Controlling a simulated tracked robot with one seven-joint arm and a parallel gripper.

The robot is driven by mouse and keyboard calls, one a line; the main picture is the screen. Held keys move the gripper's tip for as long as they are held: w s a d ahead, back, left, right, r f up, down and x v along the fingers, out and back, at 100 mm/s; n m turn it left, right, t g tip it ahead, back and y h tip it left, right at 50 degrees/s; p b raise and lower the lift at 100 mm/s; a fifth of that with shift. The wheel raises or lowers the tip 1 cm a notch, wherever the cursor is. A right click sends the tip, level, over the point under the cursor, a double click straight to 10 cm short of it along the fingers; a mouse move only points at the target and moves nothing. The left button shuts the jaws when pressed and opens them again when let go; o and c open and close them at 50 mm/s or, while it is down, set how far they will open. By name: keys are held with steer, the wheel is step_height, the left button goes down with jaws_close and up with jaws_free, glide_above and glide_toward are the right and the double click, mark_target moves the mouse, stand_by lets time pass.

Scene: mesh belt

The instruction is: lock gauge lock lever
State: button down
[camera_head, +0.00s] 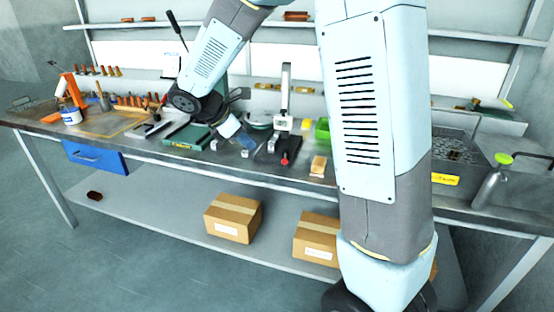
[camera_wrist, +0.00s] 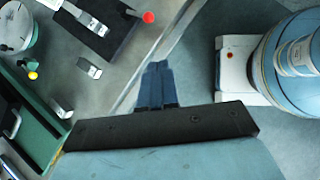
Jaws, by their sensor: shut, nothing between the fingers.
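A height gauge with a pale upright column (camera_head: 285,92) stands on a dark base (camera_head: 268,152) on the workbench. A red-tipped lever or knob (camera_head: 284,159) sits at the base's front end. In the wrist view the red tip (camera_wrist: 148,17) shows at the top, beside the dark base (camera_wrist: 112,42). I cannot tell the lever's exact angle. My gripper (camera_head: 244,142) is left of the gauge base, over the bench front. In the wrist view its blue fingers (camera_wrist: 158,68) are together and empty, below and apart from the red tip.
A green plate (camera_head: 188,137) lies left of my gripper. Small metal blocks (camera_wrist: 90,68) stand near the gauge. A round dial-like piece (camera_wrist: 14,28) is at the wrist view's upper left. A green bin (camera_head: 322,129) and a wooden block (camera_head: 318,165) are right of the gauge.

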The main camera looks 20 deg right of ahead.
steer(key=shift+w+a+f+n, duration=0.5)
steer(key=shift+w, duration=0.05)
steer(key=shift+f, duration=0.1)
glide_toward(285, 157)
steer(key=shift+s+d+f, duration=0.2)
steer(key=shift+d+f, duration=0.1)
steer(key=shift+f, duration=0.7)
steer(key=shift+s+d+f, duration=0.25)
steer(key=shift+f, duration=0.75)
steer(key=shift+s+d+f, duration=0.2)
steer(key=shift+d+f, duration=0.1)
steer(key=shift+f, duration=0.7)
